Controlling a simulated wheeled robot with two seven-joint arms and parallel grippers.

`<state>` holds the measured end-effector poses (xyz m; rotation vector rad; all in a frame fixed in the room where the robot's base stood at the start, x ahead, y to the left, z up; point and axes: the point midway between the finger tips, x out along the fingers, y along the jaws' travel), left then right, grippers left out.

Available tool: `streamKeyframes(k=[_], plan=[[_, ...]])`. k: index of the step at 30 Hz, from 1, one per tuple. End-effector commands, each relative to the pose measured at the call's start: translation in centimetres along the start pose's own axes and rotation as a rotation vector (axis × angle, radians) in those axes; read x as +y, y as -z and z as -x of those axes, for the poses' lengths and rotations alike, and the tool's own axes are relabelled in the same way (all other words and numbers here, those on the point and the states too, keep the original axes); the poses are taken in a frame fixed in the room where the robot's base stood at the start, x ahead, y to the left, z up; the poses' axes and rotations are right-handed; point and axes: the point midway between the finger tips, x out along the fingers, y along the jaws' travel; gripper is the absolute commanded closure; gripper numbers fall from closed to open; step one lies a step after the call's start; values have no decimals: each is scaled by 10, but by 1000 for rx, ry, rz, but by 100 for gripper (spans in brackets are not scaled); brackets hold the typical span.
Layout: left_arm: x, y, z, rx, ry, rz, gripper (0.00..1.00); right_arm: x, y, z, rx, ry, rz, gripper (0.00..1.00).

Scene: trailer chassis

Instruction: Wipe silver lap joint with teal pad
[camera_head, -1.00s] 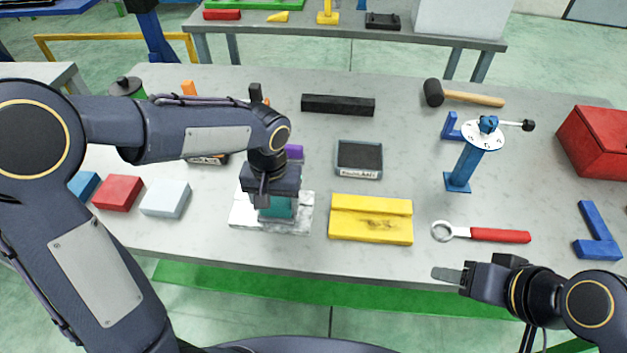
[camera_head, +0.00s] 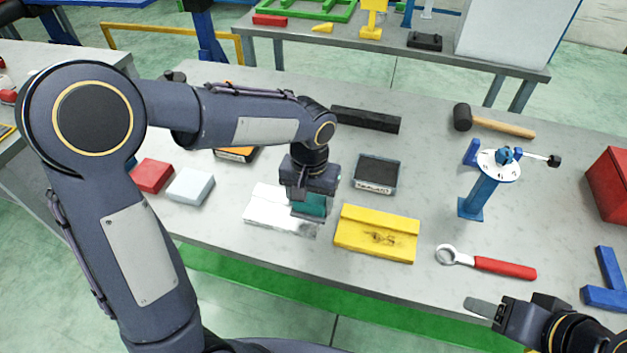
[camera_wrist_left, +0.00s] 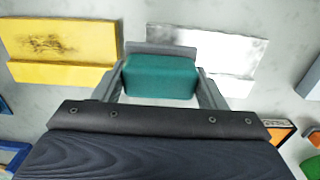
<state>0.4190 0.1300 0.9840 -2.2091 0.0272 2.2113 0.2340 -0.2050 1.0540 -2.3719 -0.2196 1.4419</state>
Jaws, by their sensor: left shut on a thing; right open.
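The silver lap joint (camera_head: 270,210) lies flat on the table, a stepped pale metal plate with some dark smudges. It also shows in the left wrist view (camera_wrist_left: 225,55). My left gripper (camera_head: 308,203) is shut on the teal pad (camera_head: 317,205), which also shows between the fingers in the left wrist view (camera_wrist_left: 160,77). The pad is over the right end of the silver joint; whether it touches the surface is hard to tell. My right gripper (camera_head: 483,307) is at the lower right, open and empty, off the table's front edge.
A yellow lap joint (camera_head: 376,235) with a dark smear lies just right of the silver one. A black-topped box (camera_head: 377,173) sits behind. Red (camera_head: 152,176) and pale blue (camera_head: 190,186) blocks lie left. A red-handled wrench (camera_head: 490,264) and blue stand (camera_head: 478,190) are right.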

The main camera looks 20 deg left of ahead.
Motion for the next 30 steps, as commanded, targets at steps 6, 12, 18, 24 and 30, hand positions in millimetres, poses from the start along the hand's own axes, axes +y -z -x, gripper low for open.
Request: streamKeyframes(k=[6,12,18,24,30], plan=[[-4,2,24,2,0,0,56,-8,8,17,0,0,0,47],[-7,4,40,2,0,0,56,-12,14,28,0,0,0,47],[-8,4,43,2,0,0,56,-13,15,29,0,0,0,47],[-8,4,43,2,0,0,56,-13,14,28,0,0,0,47],[-8,4,43,2,0,0,56,-13,14,28,0,0,0,47]])
